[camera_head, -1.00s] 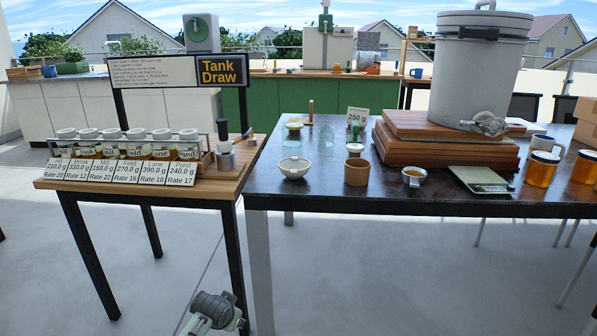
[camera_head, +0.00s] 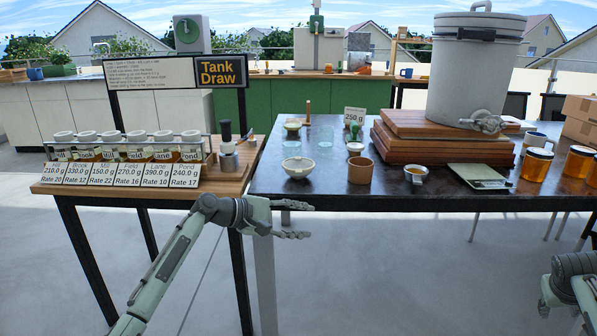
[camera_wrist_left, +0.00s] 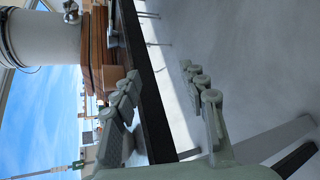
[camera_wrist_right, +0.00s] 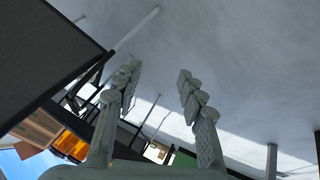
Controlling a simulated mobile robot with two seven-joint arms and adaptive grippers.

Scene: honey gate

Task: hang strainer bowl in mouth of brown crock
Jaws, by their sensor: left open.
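A white bowl (camera_head: 298,167), which looks like the strainer bowl, sits upright on the dark table near its front left corner; its holes are too small to make out. The brown crock (camera_head: 360,170) stands upright just right of it, apart from it, its mouth uncovered. My left gripper (camera_head: 303,220) is open and empty in front of the table edge, below the bowl. Its spread fingers show in the left wrist view (camera_wrist_left: 165,80). My right gripper (camera_wrist_right: 158,72) is open and empty over the floor; in the head view it is at the lower right, partly cut off.
A steel cup (camera_head: 415,175) with amber contents and a scale (camera_head: 478,178) stand right of the crock. Wooden boards (camera_head: 430,155) carry a big tank (camera_head: 475,75) behind. A wooden side table (camera_head: 215,182) with several labelled jars is at left. A small white-topped pot (camera_head: 355,149) stands behind the crock.

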